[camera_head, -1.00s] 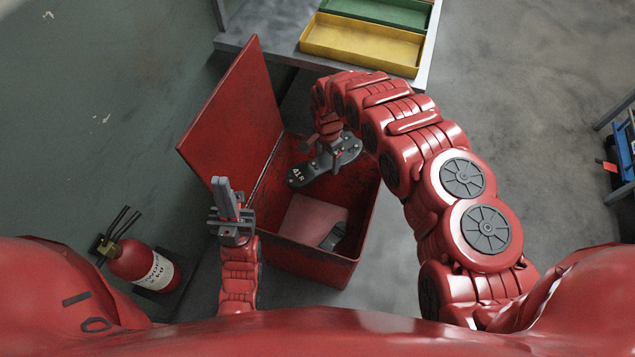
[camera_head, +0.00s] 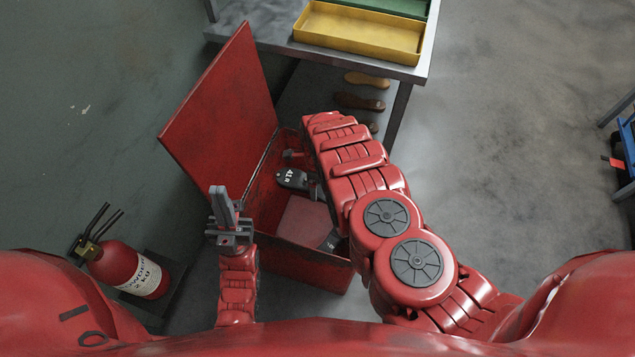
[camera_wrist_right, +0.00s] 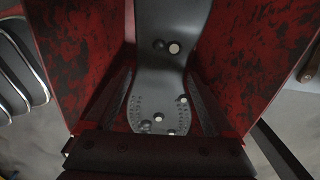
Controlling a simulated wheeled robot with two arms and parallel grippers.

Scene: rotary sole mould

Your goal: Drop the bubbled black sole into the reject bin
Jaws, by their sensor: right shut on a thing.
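The bubbled black sole (camera_head: 291,178), marked 41R, is inside the mouth of the open red reject bin (camera_head: 303,264). In the right wrist view the sole (camera_wrist_right: 160,85) shows round bumps and points down between the red bin walls. My right gripper (camera_wrist_right: 162,110) is shut on the sole's near end. In the head view my right arm hides most of that gripper and part of the sole. My left gripper (camera_head: 224,205) is empty, its fingers together, left of the bin. Whether the sole touches the bin floor I cannot tell.
The bin's raised lid (camera_head: 222,110) stands on the left. A pale red panel (camera_head: 303,220) and a dark piece (camera_head: 332,240) lie in the bin. A bench with a yellow tray (camera_head: 358,35) is behind; brown soles (camera_head: 360,101) lie beneath.

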